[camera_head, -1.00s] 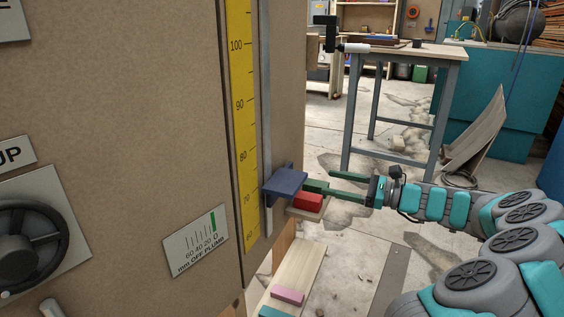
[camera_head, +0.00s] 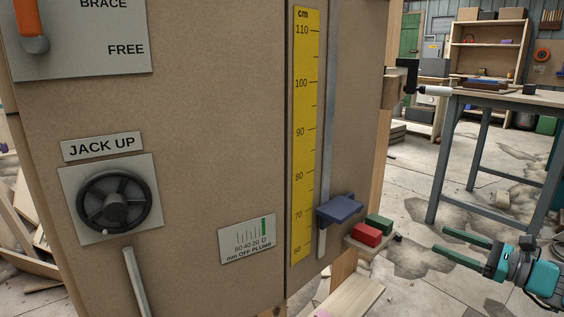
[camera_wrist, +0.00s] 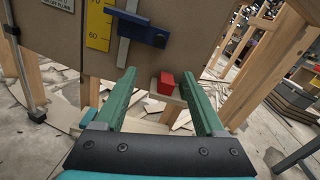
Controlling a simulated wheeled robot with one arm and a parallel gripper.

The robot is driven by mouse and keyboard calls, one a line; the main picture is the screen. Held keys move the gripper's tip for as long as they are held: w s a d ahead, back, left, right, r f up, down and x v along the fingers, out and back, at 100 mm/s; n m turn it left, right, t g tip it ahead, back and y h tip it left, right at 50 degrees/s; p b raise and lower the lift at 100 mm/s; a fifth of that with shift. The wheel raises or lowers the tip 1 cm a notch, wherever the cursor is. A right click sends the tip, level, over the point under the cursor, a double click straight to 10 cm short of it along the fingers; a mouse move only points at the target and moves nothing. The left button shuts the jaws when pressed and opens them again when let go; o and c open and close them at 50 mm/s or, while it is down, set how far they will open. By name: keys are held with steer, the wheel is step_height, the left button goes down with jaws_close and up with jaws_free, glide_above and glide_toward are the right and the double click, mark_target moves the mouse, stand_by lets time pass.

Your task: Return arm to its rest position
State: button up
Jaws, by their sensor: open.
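My gripper (camera_head: 440,239) is at the lower right of the head view, its two green fingers spread and empty, pointing left toward the panel. It is apart from the small ledge (camera_head: 380,249), which bears a red block (camera_head: 367,235) and a green block (camera_head: 379,223) behind it. In the wrist view, the gap of my gripper (camera_wrist: 158,74) faces the red block (camera_wrist: 166,83), which lies beyond the fingertips. I cannot make out the green block there.
A blue slide (camera_head: 340,208) sticks out beside the yellow cm scale (camera_head: 305,130) on the brown panel (camera_head: 225,110). A handwheel (camera_head: 114,202) is at left. A workbench (camera_head: 500,97) stands behind my gripper. Bare floor (camera_head: 415,215) lies between.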

steer(key=s+a+r+n+g+p, duration=0.15)
steer(key=a+n+g, duration=0.25)
steer(key=a, duration=0.5)
steer(key=s+a+n+g, duration=0.3)
steer(key=a+n+g, duration=0.1)
steer(key=a, duration=0.6)
steer(key=s+a+f+n+g+h, duration=0.2)
steer(key=s+a+n+g, duration=0.3)
steer(key=s+a, duration=0.45)
steer(key=s+a+f+n+g+h+p, duration=0.1)
steer(key=s+f+n+h, duration=0.1)
steer(key=s+n+h, duration=0.3)
steer(key=s+a+f+n+g+h+p, duration=0.1)
steer(key=s+f+n, duration=0.1)
steer(key=s, duration=0.5)
steer(key=s+d+f+n+h, duration=0.2)
steer(key=s+d+n+h, duration=0.2)
steer(key=s+d, duration=0.3)
steer(key=shift+s+f+h, duration=0.3)
steer(key=shift+s+h, duration=0.1)
steer(key=shift+s, duration=0.65)
